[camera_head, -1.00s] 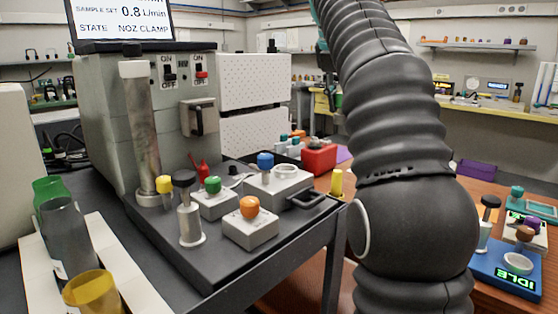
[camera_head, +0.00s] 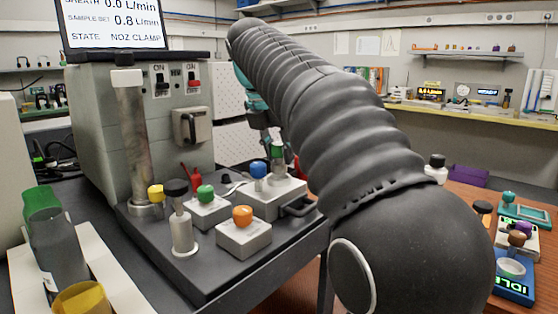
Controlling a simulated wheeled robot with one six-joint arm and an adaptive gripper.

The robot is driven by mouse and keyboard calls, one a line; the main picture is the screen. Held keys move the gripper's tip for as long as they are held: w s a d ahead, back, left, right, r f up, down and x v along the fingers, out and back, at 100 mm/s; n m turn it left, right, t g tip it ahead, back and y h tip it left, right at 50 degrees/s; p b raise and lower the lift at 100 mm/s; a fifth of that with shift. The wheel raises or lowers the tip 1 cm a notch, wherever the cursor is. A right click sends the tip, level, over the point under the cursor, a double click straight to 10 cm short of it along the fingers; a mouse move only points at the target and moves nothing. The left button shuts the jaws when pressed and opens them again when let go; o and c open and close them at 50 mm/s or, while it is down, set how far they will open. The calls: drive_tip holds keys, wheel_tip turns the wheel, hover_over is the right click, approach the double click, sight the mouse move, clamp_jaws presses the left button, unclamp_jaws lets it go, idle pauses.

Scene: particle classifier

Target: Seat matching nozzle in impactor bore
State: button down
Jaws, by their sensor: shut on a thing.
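The impactor block (camera_head: 291,203) is a grey box with a blue knob (camera_head: 258,170) and a black front handle, on the dark bench. My gripper (camera_head: 276,146), teal and dark, points down over this block, right of the blue knob. It is shut on a small nozzle (camera_head: 277,168) with a green band and a grey lower body. The nozzle stands roughly upright at the block's round bore. The nozzle's lower end and the bore rim are too small and covered to tell how deep it sits.
Blocks with a green knob (camera_head: 205,194) and an orange knob (camera_head: 242,216) stand close by, left of the impactor. A black-topped post (camera_head: 182,230) and a tall metal column (camera_head: 135,150) stand further left. The screen (camera_head: 110,22) reads NOZ CLAMP.

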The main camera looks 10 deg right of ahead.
drive_tip(key=shift+f+b, duration=0.35)
drive_tip(key=shift+f, duration=0.75)
drive_tip(key=shift+f, duration=0.15)
drive_tip(key=c, duration=0.8)
unclamp_jaws()
drive_tip(key=v, duration=1.2)
drive_tip(key=shift+w+p, duration=0.1)
drive_tip(key=shift+p, duration=0.25)
drive_tip(key=shift+d, duration=0.1)
